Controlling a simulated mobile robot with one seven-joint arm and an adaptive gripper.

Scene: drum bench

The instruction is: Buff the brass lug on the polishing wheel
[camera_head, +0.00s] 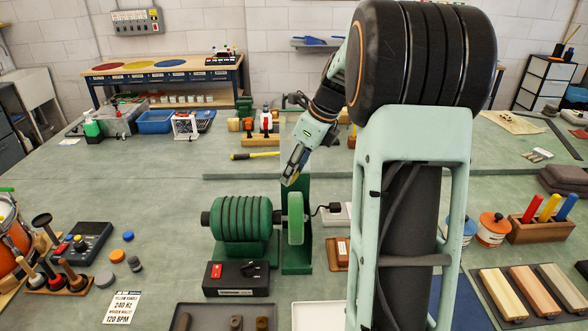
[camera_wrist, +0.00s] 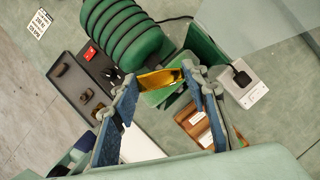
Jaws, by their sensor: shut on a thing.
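The brass lug (camera_wrist: 158,80) shows shiny gold between the fingertips in the wrist view. My gripper (camera_wrist: 160,84) is shut on it. In the head view my gripper (camera_head: 291,172) is just above the green polishing wheel (camera_head: 296,220), with a small yellow end of the lug showing at its tip. The wheel stands on a green base to the right of the ribbed green motor (camera_head: 241,218). In the wrist view the wheel (camera_wrist: 154,97) lies right behind the lug. I cannot tell whether the lug touches the wheel.
A black control box (camera_head: 236,279) with a red switch is in front of the motor. A dark tray (camera_wrist: 68,91) with small parts lies beside it. A grey box (camera_wrist: 243,82) with a cable and brown blocks (camera_wrist: 200,122) are right of the wheel.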

